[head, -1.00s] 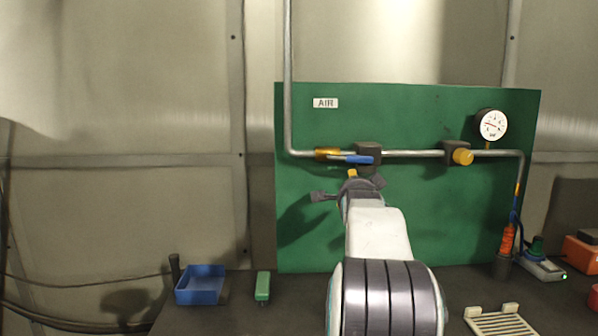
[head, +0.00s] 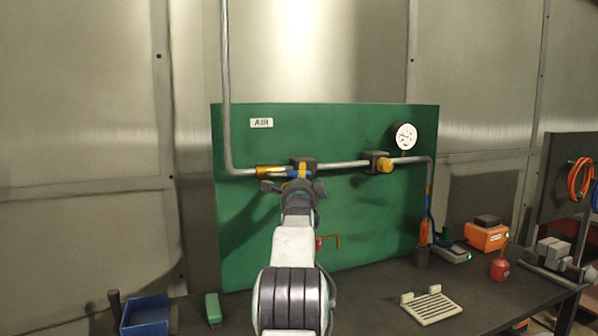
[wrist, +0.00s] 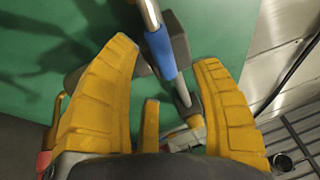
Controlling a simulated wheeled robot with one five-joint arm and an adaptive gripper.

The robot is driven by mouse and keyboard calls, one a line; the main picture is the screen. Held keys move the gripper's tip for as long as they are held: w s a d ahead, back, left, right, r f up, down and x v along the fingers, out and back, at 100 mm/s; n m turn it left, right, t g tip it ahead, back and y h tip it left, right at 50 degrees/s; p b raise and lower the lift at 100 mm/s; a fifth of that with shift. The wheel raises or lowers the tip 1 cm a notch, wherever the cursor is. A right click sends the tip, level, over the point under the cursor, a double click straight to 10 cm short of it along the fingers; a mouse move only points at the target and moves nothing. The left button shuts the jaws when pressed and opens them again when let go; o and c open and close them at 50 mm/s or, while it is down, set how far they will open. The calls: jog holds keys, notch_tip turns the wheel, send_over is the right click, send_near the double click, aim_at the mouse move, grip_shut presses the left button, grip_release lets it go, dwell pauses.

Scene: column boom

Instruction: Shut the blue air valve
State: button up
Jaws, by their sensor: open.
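The blue handle (head: 299,174) of the air valve lies roughly along the grey pipe, just right of a yellow fitting (head: 268,172) and below the AIR label (head: 261,123). My gripper (head: 293,187) is in front of it and partly covers it in the head view. In the wrist view the blue handle (wrist: 160,54) shows between the tips of my two spread yellow fingers (wrist: 165,60). My gripper is open, and I see no finger clearly touching the handle. How deep the handle sits between the fingers is hard to tell.
A yellow knob (head: 385,165) and a round gauge (head: 405,137) are further right on the green panel (head: 350,225). A red-and-yellow part (head: 327,240) shows beside my arm. The bench holds a blue bin (head: 146,316), a green block (head: 213,308) and a slatted tray (head: 432,305).

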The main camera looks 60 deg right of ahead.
jog(key=shift+p+x, duration=0.85)
jog(key=shift+x, duration=0.8)
jog(key=shift+w, duration=0.1)
grip_shut()
